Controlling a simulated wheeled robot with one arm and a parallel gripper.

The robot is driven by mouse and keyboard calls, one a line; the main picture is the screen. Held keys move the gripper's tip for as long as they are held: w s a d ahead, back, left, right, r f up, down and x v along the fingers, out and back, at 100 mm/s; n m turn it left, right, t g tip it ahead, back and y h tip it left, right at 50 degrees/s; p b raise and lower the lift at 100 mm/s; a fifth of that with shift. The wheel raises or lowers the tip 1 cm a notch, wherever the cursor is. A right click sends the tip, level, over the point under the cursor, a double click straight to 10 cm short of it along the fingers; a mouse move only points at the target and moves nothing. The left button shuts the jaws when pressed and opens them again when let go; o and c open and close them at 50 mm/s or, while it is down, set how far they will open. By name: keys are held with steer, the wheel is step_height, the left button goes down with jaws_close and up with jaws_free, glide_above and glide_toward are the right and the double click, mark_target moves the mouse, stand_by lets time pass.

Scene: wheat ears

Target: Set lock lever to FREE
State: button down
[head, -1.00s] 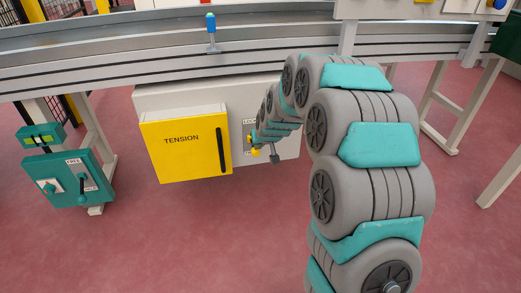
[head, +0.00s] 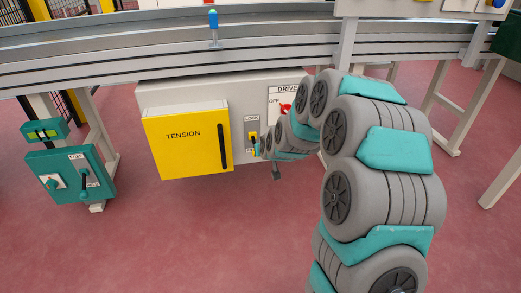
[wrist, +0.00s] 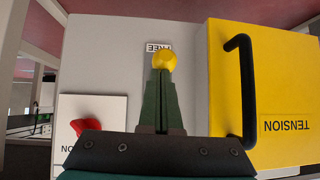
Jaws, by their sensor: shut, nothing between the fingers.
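The lock lever shows in the wrist view as a round yellow knob (wrist: 165,61), just by the FREE label (wrist: 158,46), which it partly overlaps. In the head view the lever's yellow mount (head: 252,137) is on the pale cabinet, under the LOCK label (head: 251,118); a label below it is mostly hidden. My gripper (wrist: 161,75) is shut and empty, its dark fingertips at the knob; I cannot tell whether they touch. In the head view my arm hides most of the gripper (head: 261,150).
A yellow TENSION door (head: 186,141) with a black handle (head: 222,147) is left of the lever. A DRIVE panel with a red knob (head: 285,107) is to the right. A teal box (head: 70,175) with its own lever stands at far left. The conveyor rail (head: 150,62) runs above.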

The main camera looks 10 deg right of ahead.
steer(key=shift+f+b, duration=0.6)
steer(key=shift+f, duration=2.1)
steer(key=shift+f, duration=0.1)
steer(key=shift+s, duration=0.1)
